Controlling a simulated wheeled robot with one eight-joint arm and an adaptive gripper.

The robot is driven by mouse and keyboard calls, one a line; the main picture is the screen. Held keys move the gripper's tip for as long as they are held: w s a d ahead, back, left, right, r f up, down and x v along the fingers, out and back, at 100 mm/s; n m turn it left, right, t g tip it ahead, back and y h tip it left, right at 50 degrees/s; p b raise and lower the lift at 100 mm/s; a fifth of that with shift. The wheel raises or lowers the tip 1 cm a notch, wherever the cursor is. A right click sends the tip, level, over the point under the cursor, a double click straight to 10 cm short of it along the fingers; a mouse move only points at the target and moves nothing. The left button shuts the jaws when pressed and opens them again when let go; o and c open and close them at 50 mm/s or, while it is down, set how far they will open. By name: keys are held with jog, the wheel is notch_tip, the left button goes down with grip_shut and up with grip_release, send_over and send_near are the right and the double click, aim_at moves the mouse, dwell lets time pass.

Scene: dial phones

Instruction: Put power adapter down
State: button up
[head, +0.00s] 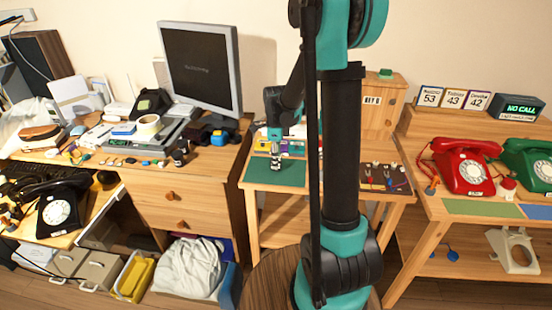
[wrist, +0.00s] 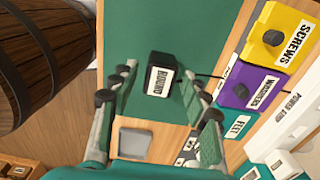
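The power adapter (wrist: 161,76) is a small black block with a white label. In the wrist view it sits over the green mat (wrist: 155,28), with a thin dark cable running off to the right. My gripper (wrist: 163,82) has its fingers on either side of the adapter, with green showing between each finger and the block. The fingers look open around it. In the head view my gripper (head: 275,148) points down, low over the green mat (head: 262,172) on the middle table. The adapter is hard to make out there.
Yellow, purple and green labelled bins (wrist: 268,40) stand right of the mat, beside a white power strip (wrist: 290,125). A wooden barrel (wrist: 40,55) is at left. In the head view, a red phone (head: 463,167) stands on the right table. The mat's upper part is clear in the wrist view.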

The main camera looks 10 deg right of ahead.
jog(key=shift+r, duration=0.15)
notch_tip(320, 180, up, 12)
jog(key=s+d+f+n+t, duration=0.2)
jog(key=s+f+n, duration=0.4)
jog(key=s+n, duration=0.4)
jog(key=s+d+f+n+t, duration=0.1)
jog(key=s+f+n, duration=0.4)
jog(key=s+n, duration=0.6)
jog(key=shift+s+d+f+n+t, duration=0.3)
jog(key=shift+s+d+f+t, duration=0.1)
jog(key=shift+s+t, duration=0.2)
